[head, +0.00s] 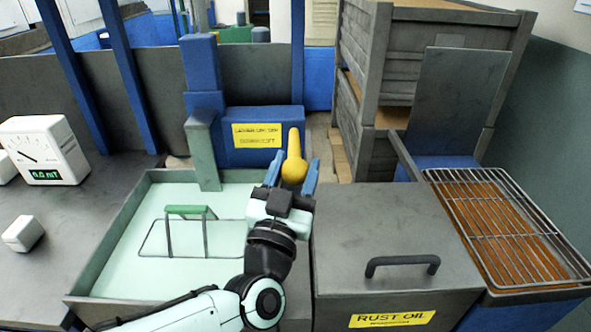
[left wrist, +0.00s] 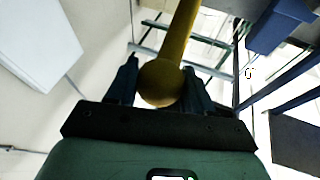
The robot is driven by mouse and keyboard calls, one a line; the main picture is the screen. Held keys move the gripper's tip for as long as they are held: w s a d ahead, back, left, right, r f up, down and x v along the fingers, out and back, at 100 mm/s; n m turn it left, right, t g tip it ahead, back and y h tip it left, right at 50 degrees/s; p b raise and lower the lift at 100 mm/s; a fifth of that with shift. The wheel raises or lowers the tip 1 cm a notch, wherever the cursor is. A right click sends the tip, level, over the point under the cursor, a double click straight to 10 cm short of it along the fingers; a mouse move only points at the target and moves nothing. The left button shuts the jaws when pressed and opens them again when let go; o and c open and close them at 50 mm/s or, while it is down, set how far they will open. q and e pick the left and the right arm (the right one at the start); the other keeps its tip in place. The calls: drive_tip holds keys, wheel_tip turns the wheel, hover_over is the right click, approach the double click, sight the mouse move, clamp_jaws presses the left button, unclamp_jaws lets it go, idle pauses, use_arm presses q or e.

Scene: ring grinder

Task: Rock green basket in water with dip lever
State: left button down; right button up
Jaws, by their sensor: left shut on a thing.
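The yellow dip lever (head: 293,160) stands at the right of the tank, in front of the blue machine. It also shows in the left wrist view (left wrist: 165,75), with its round end between the fingers. My left gripper (head: 290,182) is shut on the lever, with a blue finger on each side of it. The green-handled basket (head: 190,209) is in the pale water of the tank (head: 125,235). Its wire frame shows at the surface; its lower part is hidden. My right gripper is not in view.
A lidded rust oil box (head: 395,250) with a dark handle stands right of the tank. A wire rack (head: 500,230) lies further right. A meter (head: 43,150) and a small white block (head: 23,233) sit on the left bench. Grey crates (head: 400,70) stand behind.

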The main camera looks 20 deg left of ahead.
use_arm(q)
drive_tip(key=shift+c, duration=2.4)
unclamp_jaws()
drive_tip(key=shift+s+r, duration=0.1)
drive_tip(key=v, duration=1.3)
drive_tip(key=shift+s, duration=0.15)
